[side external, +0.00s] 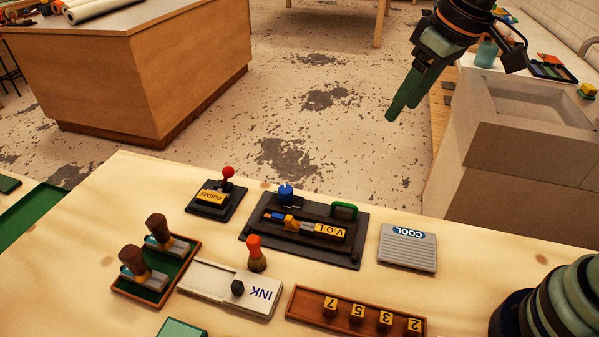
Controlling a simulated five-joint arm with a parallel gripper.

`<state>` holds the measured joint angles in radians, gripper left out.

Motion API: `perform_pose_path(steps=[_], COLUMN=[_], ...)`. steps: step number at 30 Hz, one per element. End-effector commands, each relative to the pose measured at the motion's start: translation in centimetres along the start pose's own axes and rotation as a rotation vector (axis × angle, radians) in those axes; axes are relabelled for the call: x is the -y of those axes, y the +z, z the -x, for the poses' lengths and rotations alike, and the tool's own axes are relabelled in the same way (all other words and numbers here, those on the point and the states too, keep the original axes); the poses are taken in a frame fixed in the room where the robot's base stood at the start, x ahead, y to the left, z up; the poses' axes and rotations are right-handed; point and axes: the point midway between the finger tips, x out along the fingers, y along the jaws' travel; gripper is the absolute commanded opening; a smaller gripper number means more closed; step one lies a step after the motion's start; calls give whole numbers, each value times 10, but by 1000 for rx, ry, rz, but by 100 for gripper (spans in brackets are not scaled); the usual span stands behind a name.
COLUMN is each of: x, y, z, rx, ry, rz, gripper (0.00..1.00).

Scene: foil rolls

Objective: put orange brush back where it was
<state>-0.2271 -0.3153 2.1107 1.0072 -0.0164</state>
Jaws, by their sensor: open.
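An orange brush (254,244) with a brown lower end stands upright just behind the white INK box (210,277); I cannot tell whether it touches the box. My gripper (397,107) is open and empty, high at the upper right, well above and away from the brush. Its green fingers point down and left. Behind the brush, a black tray (350,249) holds a blue knob (286,193), a green handle (344,210), yellow VOL tiles (330,231) and a small piece in blue and orange.
A black POEMS stand (204,212) with a red knob is at the back left. A green tray (130,285) holds two brown-handled stamps. A grey COOL pad (407,252) lies right. A wooden rack (300,302) of numbered blocks is in front. Bare tabletop (480,260) lies farther right.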

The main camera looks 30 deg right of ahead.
Motion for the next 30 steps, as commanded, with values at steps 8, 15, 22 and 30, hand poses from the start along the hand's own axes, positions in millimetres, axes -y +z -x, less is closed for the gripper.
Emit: perform_pose_path(steps=[8, 15, 22, 30], x=[-53, -63, -63, -63], y=[63, 80, 80, 80], z=[9, 6, 6, 6], rx=[-121, -152, -151, -151], ry=[72, 94, 93, 93], rz=[-180, -226, -226, -225], gripper=[61, 61, 61, 61])
